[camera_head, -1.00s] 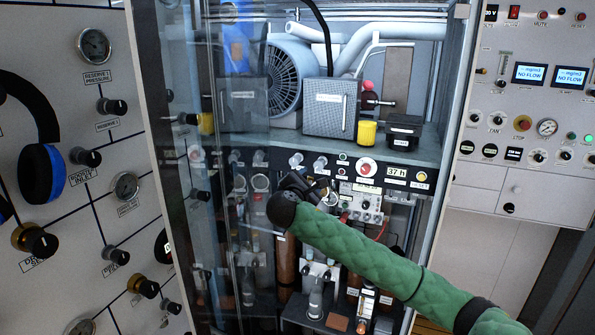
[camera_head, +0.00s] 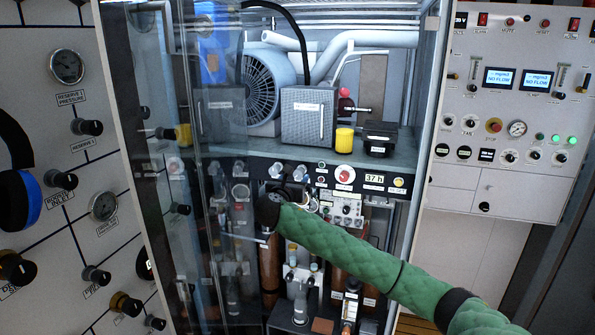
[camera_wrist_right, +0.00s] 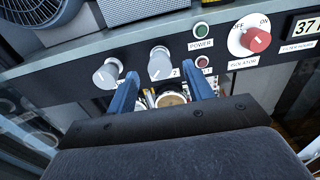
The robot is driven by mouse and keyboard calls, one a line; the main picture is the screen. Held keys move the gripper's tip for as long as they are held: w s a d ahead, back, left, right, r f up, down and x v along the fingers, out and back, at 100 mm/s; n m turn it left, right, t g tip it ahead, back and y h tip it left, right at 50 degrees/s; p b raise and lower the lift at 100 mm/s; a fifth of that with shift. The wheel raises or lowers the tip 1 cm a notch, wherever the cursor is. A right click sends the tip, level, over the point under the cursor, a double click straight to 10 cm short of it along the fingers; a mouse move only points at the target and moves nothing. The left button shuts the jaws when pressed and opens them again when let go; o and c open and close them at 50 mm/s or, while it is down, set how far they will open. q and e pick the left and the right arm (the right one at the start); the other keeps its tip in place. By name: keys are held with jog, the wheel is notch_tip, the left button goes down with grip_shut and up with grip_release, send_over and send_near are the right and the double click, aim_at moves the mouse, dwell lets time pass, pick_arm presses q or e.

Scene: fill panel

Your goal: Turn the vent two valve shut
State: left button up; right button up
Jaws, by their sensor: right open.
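The likely vent two valve is a grey knob with a white pointer line (camera_wrist_right: 160,65), marked with a partly hidden "2", on the dark control strip. In the head view it is the right one of two grey knobs (camera_head: 303,176). The other grey knob (camera_wrist_right: 106,74) sits to its left. My right gripper (camera_wrist_right: 163,82) is open, its blue fingers apart below and to either side of the "2" knob; contact is not visible. In the head view the right gripper (camera_head: 293,190) is dark and partly hidden by its wrist. My left gripper is not in view.
A red-and-white selector knob (camera_wrist_right: 252,41) and a green power button (camera_wrist_right: 201,29) lie to the right on the strip. Above is a shelf with a grey box (camera_head: 308,115) and a yellow cylinder (camera_head: 344,137). A glass door (camera_head: 165,200) stands at the left.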

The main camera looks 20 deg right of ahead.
aim_at(298, 174)
jog(key=p+x, duration=0.1)
jog(key=x, duration=0.2)
jog(key=shift+a, duration=0.15)
jog(key=shift+w+d, duration=0.2)
jog(key=shift+f, duration=0.1)
